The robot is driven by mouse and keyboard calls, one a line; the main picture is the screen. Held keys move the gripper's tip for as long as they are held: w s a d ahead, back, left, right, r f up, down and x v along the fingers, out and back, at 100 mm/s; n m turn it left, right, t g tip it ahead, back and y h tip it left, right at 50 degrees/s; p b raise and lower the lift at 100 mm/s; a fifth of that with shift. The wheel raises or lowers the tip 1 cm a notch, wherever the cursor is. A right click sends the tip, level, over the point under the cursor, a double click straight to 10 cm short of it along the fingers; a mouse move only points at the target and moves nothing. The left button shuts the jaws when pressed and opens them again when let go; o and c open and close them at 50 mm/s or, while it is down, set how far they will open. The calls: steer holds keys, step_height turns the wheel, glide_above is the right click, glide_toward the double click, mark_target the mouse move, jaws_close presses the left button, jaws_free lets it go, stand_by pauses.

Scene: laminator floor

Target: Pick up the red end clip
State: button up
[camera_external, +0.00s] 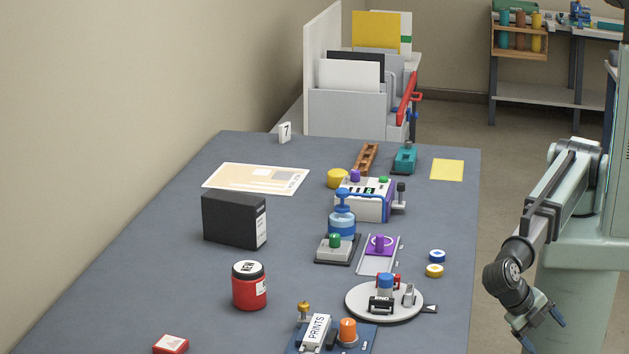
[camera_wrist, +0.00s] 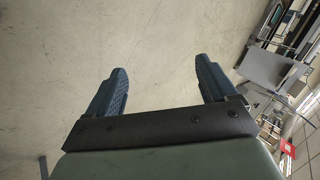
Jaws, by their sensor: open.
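A small red piece (camera_external: 396,281), which looks like the red end clip, stands on the round light-grey plate (camera_external: 356,306) near the table's right edge. It is partly hidden behind a blue-topped piece (camera_external: 386,280). A black clip (camera_external: 380,304) and a grey clip (camera_external: 408,296) stand in front of it and beside it. My gripper (camera_external: 543,330) hangs to the right of the table, apart from the plate. In the wrist view its two blue fingers (camera_wrist: 161,68) are spread and empty over bare floor. The red piece is not recognisable in that view.
Blue and yellow rolls (camera_external: 436,263) lie behind the plate. A blue base with an orange knob (camera_external: 347,331) stands in front. A purple-topped slide (camera_external: 379,250) and a blue bottle (camera_external: 342,222) stand behind.

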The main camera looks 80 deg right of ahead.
steer(key=w+r+t+y, duration=0.1)
steer(key=w+r, duration=0.4)
steer(key=w, duration=0.2)
steer(key=w+a+r+m+t+y, duration=0.1)
steer(key=w+r, duration=0.4)
steer(key=w, duration=0.2)
steer(key=w+r+t, duration=0.1)
steer(key=w+r, duration=0.3)
steer(key=w, duration=0.3)
steer(key=shift+w+a+r+m+t+y, duration=0.15)
steer(key=shift+a+r+m+t+y, duration=0.15)
steer(key=shift+a+r+m+y, duration=0.1)
steer(key=w+d+r+m+t, duration=0.2)
steer(key=w+d+r, duration=0.1)
steer(key=w+r, duration=0.3)
steer(key=w+d+r+m+t, duration=0.2)
steer(key=w+d+r, duration=0.1)
steer(key=w, duration=0.6)
steer(key=shift+h, duration=0.3)
step_height(320, 180, down, 13)
steer(key=shift+w+f, duration=0.15)
steer(key=c, duration=1.1)
